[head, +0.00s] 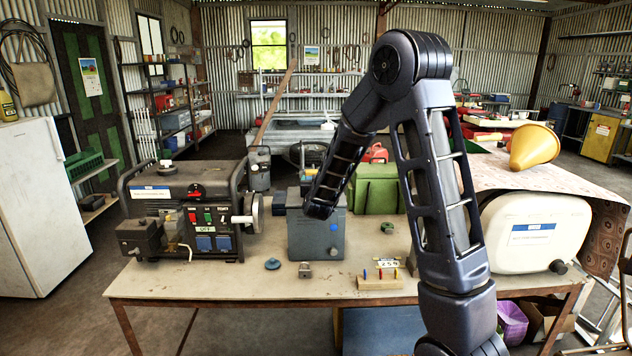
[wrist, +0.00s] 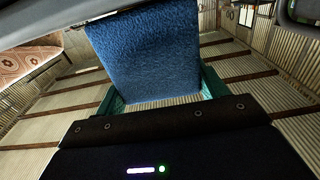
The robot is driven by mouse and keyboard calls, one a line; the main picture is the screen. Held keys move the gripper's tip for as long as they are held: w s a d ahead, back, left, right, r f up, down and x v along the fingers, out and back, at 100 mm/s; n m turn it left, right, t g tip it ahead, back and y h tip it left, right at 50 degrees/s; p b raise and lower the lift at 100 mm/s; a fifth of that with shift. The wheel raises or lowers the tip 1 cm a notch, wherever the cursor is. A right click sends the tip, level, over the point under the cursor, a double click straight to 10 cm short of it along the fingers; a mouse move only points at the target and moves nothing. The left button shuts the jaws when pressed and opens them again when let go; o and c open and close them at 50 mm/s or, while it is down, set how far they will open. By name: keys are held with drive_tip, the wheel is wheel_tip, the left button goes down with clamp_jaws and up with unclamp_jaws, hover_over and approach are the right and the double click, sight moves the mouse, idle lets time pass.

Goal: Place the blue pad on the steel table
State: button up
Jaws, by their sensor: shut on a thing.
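In the wrist view my gripper (wrist: 160,94) is shut on the blue pad (wrist: 148,55), a textured blue slab. Green parts show at both sides of the pad's lower end. The pad stands out from the gripper and looks clear of any surface. In the head view my arm bends down over the table in front; my gripper and the pad cannot be made out there. This table (head: 250,288) has a pale worn top and a rusty brown frame. I cannot tell for sure whether it is the steel one.
A generator (head: 190,210) stands on the table's left, a grey box (head: 318,240) in the middle, a green case (head: 376,190) behind and a white tank (head: 535,232) at right. A blue knob (head: 272,264) and a peg block (head: 380,281) lie near the front. The front-left top is bare.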

drive_tip(key=shift+f, duration=0.1)
drive_tip(key=o, duration=0.9)
drive_tip(key=shift+s, duration=0.25)
drive_tip(key=s, duration=1.2)
drive_tip(key=d+r+g+y, duration=0.2)
drive_tip(key=d+r+g, duration=0.1)
drive_tip(key=d+r, duration=0.2)
drive_tip(key=s+d+r+g, duration=0.1)
drive_tip(key=s+d+g, duration=0.2)
drive_tip(key=s+d, duration=0.3)
drive_tip(key=s+d+r+g+h, duration=0.1)
drive_tip(key=s+d+g, duration=0.2)
drive_tip(key=s+d, duration=0.4)
drive_tip(key=s+d+r+g+h, duration=0.1)
drive_tip(key=s+d+g, duration=0.3)
drive_tip(key=s, duration=1.1)
drive_tip(key=shift+s+d, duration=0.2)
drive_tip(key=shift+d, duration=1.1)
drive_tip(key=shift+o, duration=0.7)
drive_tip(key=shift+s+d, duration=0.2)
drive_tip(key=shift+s, duration=0.25)
